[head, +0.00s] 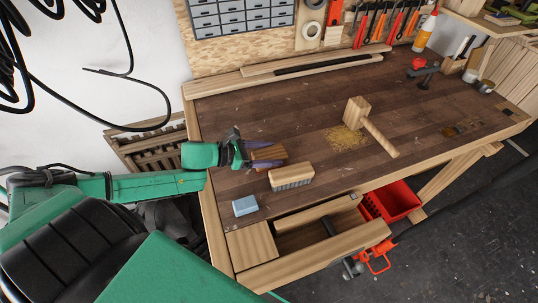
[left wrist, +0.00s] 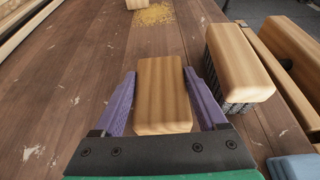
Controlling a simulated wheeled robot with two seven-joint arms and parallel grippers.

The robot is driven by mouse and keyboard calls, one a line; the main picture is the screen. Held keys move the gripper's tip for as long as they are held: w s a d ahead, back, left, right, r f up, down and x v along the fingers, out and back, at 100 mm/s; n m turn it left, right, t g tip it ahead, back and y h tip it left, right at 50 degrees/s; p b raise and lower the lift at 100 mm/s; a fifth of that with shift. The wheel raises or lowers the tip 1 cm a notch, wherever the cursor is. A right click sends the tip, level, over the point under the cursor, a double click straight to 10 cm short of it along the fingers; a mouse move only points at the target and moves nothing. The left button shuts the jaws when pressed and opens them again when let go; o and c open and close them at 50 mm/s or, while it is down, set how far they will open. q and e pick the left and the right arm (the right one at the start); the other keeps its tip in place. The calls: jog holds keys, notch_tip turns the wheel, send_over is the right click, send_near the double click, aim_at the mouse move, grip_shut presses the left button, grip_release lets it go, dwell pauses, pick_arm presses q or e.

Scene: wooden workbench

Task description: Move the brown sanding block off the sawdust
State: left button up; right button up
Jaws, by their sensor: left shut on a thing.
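The brown sanding block (head: 268,153), a plain wooden block, is between the purple fingers of my left gripper (head: 275,154) at the left part of the bench. In the left wrist view the block (left wrist: 163,92) lies lengthwise between the fingers, and the gripper is shut on it. I cannot tell whether it touches the bench top. The yellow sawdust (head: 343,140) is a patch farther right, apart from the block; it also shows at the top of the left wrist view (left wrist: 152,16). My right gripper is not in view.
A wooden mallet (head: 358,112) stands at the sawdust. A wooden brush (head: 291,172) with dark bristles sits close beside the held block. A blue block (head: 245,205) lies near the front left. An open drawer (head: 318,212) is at the front. Bare bench lies behind the gripper.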

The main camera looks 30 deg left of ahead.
pick_arm(q)
jog(key=shift+w+f, duration=0.1)
jog(key=o, duration=1.4)
jog(key=shift+a, duration=0.1)
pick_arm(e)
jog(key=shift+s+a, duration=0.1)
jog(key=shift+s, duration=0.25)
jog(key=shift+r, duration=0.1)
pick_arm(q)
jog(key=shift+s+a+r, duration=0.2)
jog(key=shift+s+r, duration=0.05)
jog(key=shift+s, duration=0.05)
jog(key=p+v, duration=0.5)
jog(key=v, duration=0.6)
jog(key=shift+d+r, duration=0.1)
jog(key=shift+s+r, duration=0.1)
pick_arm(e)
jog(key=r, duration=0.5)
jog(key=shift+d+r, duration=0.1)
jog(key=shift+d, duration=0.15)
